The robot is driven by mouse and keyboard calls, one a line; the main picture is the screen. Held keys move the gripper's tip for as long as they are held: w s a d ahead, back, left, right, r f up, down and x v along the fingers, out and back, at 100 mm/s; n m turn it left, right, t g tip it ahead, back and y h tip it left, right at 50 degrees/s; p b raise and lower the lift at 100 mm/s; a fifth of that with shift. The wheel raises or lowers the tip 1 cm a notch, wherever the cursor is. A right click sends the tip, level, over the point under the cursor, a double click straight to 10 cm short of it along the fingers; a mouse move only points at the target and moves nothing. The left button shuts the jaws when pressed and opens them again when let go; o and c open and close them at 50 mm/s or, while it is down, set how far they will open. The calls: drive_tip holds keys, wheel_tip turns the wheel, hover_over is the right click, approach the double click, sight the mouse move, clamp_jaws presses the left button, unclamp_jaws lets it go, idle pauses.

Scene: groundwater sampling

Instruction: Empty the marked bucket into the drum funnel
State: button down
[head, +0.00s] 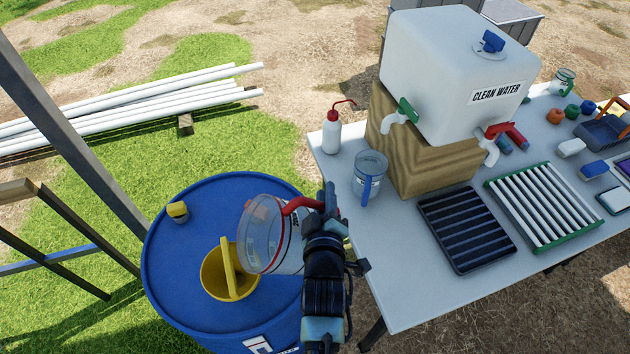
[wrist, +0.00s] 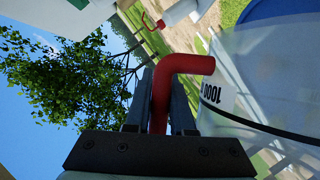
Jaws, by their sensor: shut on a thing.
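A clear bucket (head: 264,232) with a red handle (head: 301,203) is held tilted on its side above the blue drum (head: 190,300). Its mouth points left, over the yellow funnel (head: 218,283) in the drum top. My gripper (head: 328,208) is to the right of the bucket, shut on the red handle. In the wrist view the red handle (wrist: 180,75) sits between the two fingers (wrist: 160,100), and the clear wall (wrist: 265,75) shows a black line and a "1000" label. I cannot tell whether liquid is in the bucket.
A table (head: 405,300) at the right holds a clean water tank (head: 440,90) on a wooden block, a clear jug (head: 370,172), a wash bottle (head: 331,133) and two racks. A metal post (head: 75,140) stands left of the drum. White pipes (head: 130,100) lie behind.

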drive_tip(key=shift+w+d+f+m, duration=0.1)
drive_tip(key=shift+d+f+m, duration=0.1)
drive_tip(key=shift+d+m, duration=0.1)
drive_tip(key=shift+d+f+b, duration=0.1)
drive_tip(key=shift+f+b, duration=0.3)
drive_tip(key=shift+b, duration=0.05)
drive_tip(key=f+m+y+b, duration=0.1)
drive_tip(key=m, duration=0.1)
drive_tip(key=f+m+g+y+b, duration=0.1)
drive_tip(key=m+b, duration=0.1)
drive_tip(key=a+f+m+y+b, duration=0.1)
drive_tip(key=m+y, duration=0.1)
drive_tip(key=shift+f+g, duration=0.3)
drive_tip(key=shift+g, duration=0.1)
idle(0.4)
